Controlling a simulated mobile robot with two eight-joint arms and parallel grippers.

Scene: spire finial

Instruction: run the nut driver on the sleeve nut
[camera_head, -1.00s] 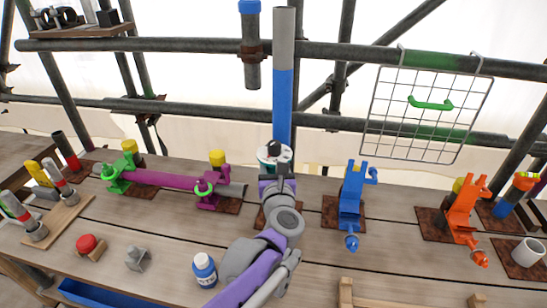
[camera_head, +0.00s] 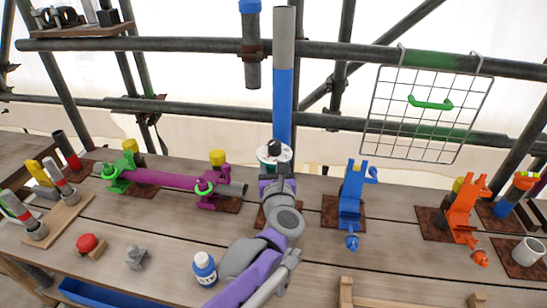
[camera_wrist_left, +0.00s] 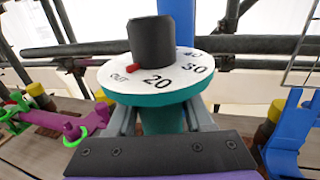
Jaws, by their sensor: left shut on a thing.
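In the head view, my left gripper (camera_head: 276,172) is shut on a teal device with a white numbered dial and a black knob (camera_head: 274,150), which looks like the nut driver. In the left wrist view the dial (camera_wrist_left: 157,76) reads OUT, 20, 30 and 40, and a red pointer sits near OUT. The teal body (camera_wrist_left: 163,118) is between my left gripper's fingers (camera_wrist_left: 160,122). A blue and grey upright pole (camera_head: 283,100) stands just behind the dial; I cannot tell whether they touch. I cannot make out the sleeve nut. My right gripper is not in view.
A purple tube in green and purple clamps (camera_head: 165,180) lies to the left. A blue stand (camera_head: 350,200) and an orange stand (camera_head: 463,215) are to the right.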

